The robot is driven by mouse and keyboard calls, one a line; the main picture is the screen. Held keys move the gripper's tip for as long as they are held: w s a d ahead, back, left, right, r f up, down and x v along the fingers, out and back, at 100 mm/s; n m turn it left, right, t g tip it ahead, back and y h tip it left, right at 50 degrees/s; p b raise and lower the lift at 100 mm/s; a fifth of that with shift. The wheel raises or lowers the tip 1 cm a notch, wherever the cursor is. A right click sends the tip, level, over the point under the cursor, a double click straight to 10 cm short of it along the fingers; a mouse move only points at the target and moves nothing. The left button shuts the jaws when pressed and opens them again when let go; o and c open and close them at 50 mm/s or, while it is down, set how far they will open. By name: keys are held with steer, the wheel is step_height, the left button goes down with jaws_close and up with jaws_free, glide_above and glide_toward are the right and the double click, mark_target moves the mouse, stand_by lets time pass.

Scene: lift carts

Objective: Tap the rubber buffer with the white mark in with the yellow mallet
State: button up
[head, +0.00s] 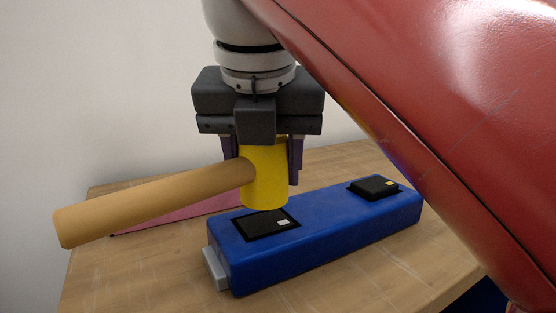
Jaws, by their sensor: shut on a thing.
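My gripper (265,150) is shut on the yellow head of the mallet (264,182). The mallet's wooden handle sticks out to the left and slightly down in the picture. The head hangs upright above the left end of a blue block (330,235). Just under it is the black rubber buffer with the white mark (262,225); it looks about level with the block's top. A small gap seems to show between head and buffer, but contact is hard to judge.
The block lies on a wooden table (390,270). A flat pinkish-red piece (185,217) lies behind the handle. A large glossy red slanted surface (450,120) fills the right side and passes close to the block. A plain wall is behind.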

steer(key=shift+r, duration=0.15)
step_height(320, 180, up, 5)
steer(key=p, duration=0.4)
